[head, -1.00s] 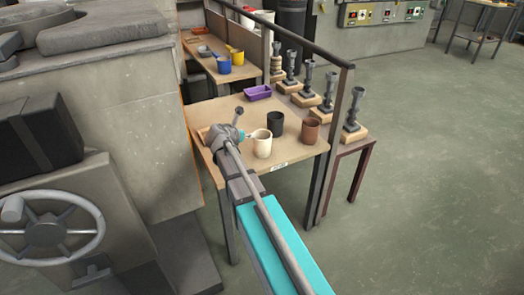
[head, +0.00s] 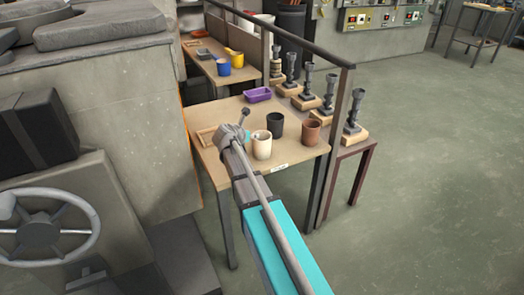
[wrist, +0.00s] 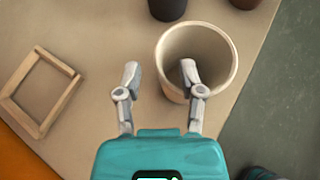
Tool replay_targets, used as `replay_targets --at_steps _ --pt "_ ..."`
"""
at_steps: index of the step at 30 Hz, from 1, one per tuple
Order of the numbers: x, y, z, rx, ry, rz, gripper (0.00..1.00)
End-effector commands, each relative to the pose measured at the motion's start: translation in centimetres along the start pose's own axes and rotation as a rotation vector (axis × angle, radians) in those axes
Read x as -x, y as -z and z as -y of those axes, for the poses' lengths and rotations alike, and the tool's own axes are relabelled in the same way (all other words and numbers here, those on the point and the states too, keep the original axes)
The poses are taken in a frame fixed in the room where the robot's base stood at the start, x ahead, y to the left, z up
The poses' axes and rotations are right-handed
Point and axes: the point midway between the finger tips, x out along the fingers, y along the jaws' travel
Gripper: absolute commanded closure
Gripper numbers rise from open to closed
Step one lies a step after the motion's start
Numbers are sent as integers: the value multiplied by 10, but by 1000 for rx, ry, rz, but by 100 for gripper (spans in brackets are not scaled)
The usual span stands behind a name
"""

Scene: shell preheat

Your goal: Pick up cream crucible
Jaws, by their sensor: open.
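The cream crucible (head: 262,149) stands upright near the front edge of the wooden table (head: 236,171), open at the top. In the wrist view its round mouth (wrist: 215,50) lies right of centre. My gripper (wrist: 160,75) is open and empty. Its right finger overlaps the crucible's mouth in the picture, and its left finger is outside the rim to the left. I cannot tell the finger height against the rim or whether they touch. In the head view my arm hides most of the gripper; it is just left of the crucible.
A black crucible (head: 275,125) stands close behind the cream one, and a brown crucible (head: 310,133) to the right. A wooden frame (wrist: 18,85) lies at left. A purple tray (head: 257,94) is farther back. A dark rail (head: 300,45) runs along the table's right side.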

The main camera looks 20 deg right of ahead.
Motion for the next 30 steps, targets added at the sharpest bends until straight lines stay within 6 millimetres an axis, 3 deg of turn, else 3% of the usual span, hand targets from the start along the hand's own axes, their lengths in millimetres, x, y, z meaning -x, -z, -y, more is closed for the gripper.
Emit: replay_targets --at_steps 7,25,30 --pt "-24 1 -1 -1 0 0 50" --pt "-25 1 -1 0 -2 0 50" --pt "-25 1 -1 0 -2 0 79"
